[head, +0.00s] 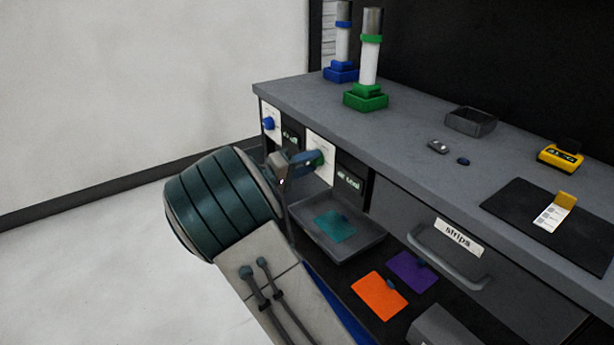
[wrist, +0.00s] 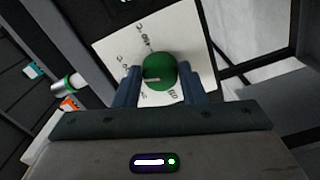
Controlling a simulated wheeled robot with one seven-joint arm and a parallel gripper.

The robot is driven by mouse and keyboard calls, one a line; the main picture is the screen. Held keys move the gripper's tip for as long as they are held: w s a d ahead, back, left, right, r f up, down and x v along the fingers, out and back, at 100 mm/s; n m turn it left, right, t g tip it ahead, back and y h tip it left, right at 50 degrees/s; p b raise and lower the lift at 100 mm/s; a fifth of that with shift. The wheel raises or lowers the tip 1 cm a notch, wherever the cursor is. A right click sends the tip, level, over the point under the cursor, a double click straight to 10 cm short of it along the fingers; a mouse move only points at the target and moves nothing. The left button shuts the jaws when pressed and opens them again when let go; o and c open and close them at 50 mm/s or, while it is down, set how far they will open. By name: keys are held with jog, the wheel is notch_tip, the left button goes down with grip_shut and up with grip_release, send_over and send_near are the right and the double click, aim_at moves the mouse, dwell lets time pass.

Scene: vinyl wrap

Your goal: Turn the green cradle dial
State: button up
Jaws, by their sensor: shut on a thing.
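The green dial (wrist: 158,70) sits on a white plate with dark markings (wrist: 188,28) and shows clearly in the wrist view. My gripper (wrist: 158,85) has its two blue fingers on either side of the dial, shut on it. In the head view my gripper (head: 305,160) reaches the white plate on the front of the counter, and a bit of the green dial (head: 318,158) shows behind the fingers. The green cradle (head: 366,98) stands on the counter with a white roll upright in it.
A blue cradle (head: 341,73) with a roll stands beside the green one, and a blue dial (head: 268,123) is left of my gripper. A grey tray (head: 368,247) is below my gripper. A drawer handle (head: 440,262) sticks out to the right.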

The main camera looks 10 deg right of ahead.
jog(key=shift+f+m+b, duration=0.2)
jog(key=shift+m+b, duration=0.8)
jog(key=shift+b, duration=0.2)
jog(key=o, duration=1)
jog(key=shift+r, duration=0.1)
jog(key=shift+a, duration=0.1)
jog(key=p+v, duration=0.3)
jog(key=v, duration=1)
jog(key=shift+s+a, duration=0.1)
jog(key=shift+a, duration=0.2)
